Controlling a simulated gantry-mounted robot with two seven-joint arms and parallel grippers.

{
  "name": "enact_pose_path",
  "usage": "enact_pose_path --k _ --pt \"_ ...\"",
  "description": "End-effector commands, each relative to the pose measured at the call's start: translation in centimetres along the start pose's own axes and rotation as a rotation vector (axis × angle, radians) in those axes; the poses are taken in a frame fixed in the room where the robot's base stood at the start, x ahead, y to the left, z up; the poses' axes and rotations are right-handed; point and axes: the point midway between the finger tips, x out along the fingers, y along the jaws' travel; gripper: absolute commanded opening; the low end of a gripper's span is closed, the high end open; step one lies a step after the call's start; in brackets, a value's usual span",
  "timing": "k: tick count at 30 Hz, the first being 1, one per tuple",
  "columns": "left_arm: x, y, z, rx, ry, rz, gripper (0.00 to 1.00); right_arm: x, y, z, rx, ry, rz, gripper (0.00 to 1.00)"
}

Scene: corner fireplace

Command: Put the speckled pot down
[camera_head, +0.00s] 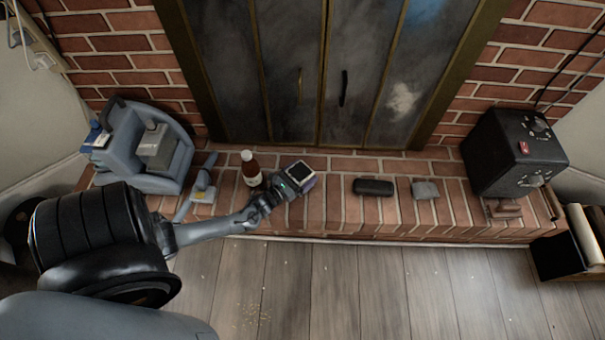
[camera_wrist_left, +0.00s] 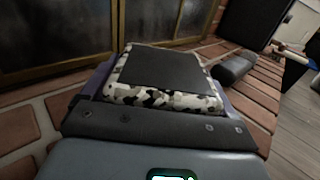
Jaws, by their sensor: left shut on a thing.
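The speckled pot (camera_head: 300,171) is a small square block with a black, grey and white blotched side and a flat dark top. It is over the brick hearth (camera_head: 335,208), in front of the fireplace doors. In the left wrist view the speckled pot (camera_wrist_left: 165,99) sits upright just beyond the gripper's dark palm edge. My left gripper (camera_head: 293,182) is shut on it, with purplish finger parts showing at its sides. The pot's underside is hidden, so I cannot tell whether it touches the bricks. My right gripper is not in view.
A brown bottle (camera_head: 251,168) stands close left of the pot. A dark case (camera_head: 374,187) and a small grey item (camera_head: 425,190) lie to the right. A black box (camera_head: 515,152) is at the far right, a grey-blue container (camera_head: 120,155) at the left. Bare brick lies between pot and case.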

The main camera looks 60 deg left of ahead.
Motion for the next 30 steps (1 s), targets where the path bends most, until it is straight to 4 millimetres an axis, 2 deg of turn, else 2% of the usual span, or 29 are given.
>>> enact_pose_path --k 2,3,5,17,23,30 --pt "0.1 0.0 -0.1 0.0 -0.003 0.0 0.44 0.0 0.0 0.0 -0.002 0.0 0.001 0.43" --pt "0.0 0.0 -0.3 0.0 -0.001 0.0 0.89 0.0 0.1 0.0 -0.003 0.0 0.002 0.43" --pt "0.0 0.0 -0.2 0.0 -0.001 0.0 0.98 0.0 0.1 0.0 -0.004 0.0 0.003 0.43" --pt "-0.3 0.0 0.1 0.0 0.003 0.0 1.0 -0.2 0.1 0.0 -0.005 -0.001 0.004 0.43" --pt "-3.2 0.0 0.4 0.002 0.004 0.0 1.0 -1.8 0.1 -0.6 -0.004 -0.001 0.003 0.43" --pt "-7.7 0.0 0.3 0.0 0.004 0.001 1.0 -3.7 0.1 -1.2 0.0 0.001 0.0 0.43"
